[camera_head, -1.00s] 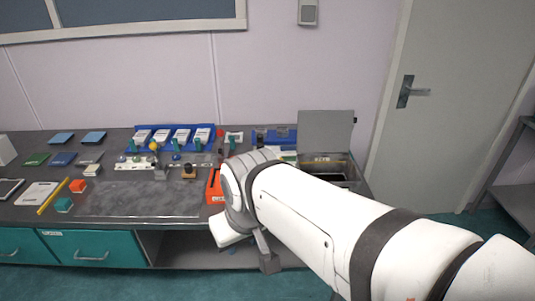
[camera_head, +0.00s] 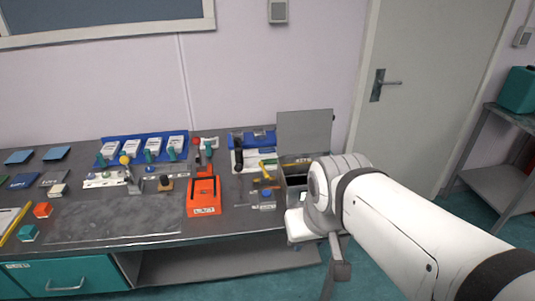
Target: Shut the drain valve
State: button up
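I cannot pick out the drain valve for certain. A small yellow lever (camera_head: 265,172) stands near the right end of the bench, left of an open metal box (camera_head: 296,172) with a raised grey lid (camera_head: 304,137). A small grey block with a dark blue top (camera_head: 267,196) sits just in front of the lever. My gripper (camera_head: 338,275) hangs in front of the bench's right end, apart from these things. Its fingers are too small and side-on to show whether they are open. My arm hides part of the box and the bench's right end.
An orange-red case (camera_head: 203,194) stands left of the lever. A blue rack with white cards (camera_head: 143,148) and a row of small fittings lie further left. A grey mat (camera_head: 115,217) lies in front. Right are a door (camera_head: 416,80) and a shelf (camera_head: 507,160).

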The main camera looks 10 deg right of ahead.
aim_at(265, 174)
jog(key=u, duration=0.05)
jog(key=i, duration=1)
jog(key=z, duration=0.05)
